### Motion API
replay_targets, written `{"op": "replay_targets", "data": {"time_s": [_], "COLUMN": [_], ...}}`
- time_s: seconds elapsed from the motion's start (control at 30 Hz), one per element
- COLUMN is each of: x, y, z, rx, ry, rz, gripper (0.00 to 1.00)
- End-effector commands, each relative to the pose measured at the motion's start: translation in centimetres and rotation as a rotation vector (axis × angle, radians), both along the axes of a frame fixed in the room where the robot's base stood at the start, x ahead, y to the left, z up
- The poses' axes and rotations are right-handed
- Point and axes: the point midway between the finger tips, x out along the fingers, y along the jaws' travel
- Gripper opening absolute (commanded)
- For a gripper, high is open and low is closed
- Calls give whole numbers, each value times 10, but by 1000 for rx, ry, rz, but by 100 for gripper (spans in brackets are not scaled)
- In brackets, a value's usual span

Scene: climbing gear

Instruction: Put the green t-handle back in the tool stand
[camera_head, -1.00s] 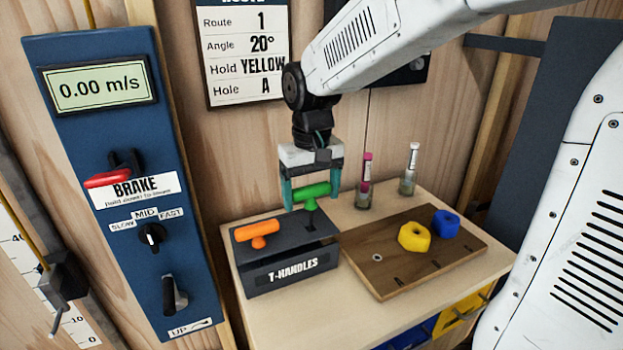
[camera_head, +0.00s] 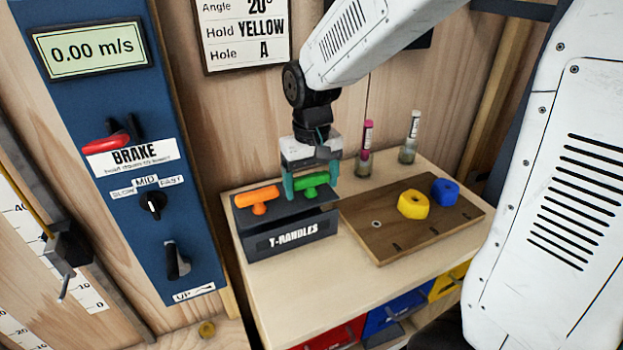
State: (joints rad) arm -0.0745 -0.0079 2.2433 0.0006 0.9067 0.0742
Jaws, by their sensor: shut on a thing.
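The green t-handle (camera_head: 313,181) is in the right part of the dark tool stand (camera_head: 262,244), labelled T-HANDLES. Its grip sits low, just above the stand's top, and its shaft is mostly hidden in the stand. My gripper (camera_head: 311,190) is above the stand with its teal fingers shut on the two ends of the green grip. The orange t-handle (camera_head: 257,198) stands in the left part of the same stand, close beside my left finger.
A wooden board (camera_head: 391,245) with a yellow hold (camera_head: 413,205) and a blue hold (camera_head: 445,192) lies right of the stand. Two small brushes in jars (camera_head: 364,160) (camera_head: 408,150) stand behind. The control panel (camera_head: 125,150) is at the left.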

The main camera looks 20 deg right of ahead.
Motion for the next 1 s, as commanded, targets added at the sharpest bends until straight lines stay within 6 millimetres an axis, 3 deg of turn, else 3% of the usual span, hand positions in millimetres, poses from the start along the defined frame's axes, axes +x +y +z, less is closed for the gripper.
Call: {"op": "replay_targets", "data": {"time_s": [0.03, 0.1, 0.37, 0.8, 1.0], "x": [0, 0, 0, 1, 0], "y": [0, 0, 0, 0, 0], "z": [0, 0, 3, 68, 78], "rx": [0, 0, 0, 0, 0], "ry": [0, 0, -1, -2, 0], "rz": [0, 0, 0, 0, 0], "gripper": [85, 100, 100, 100, 100]}}
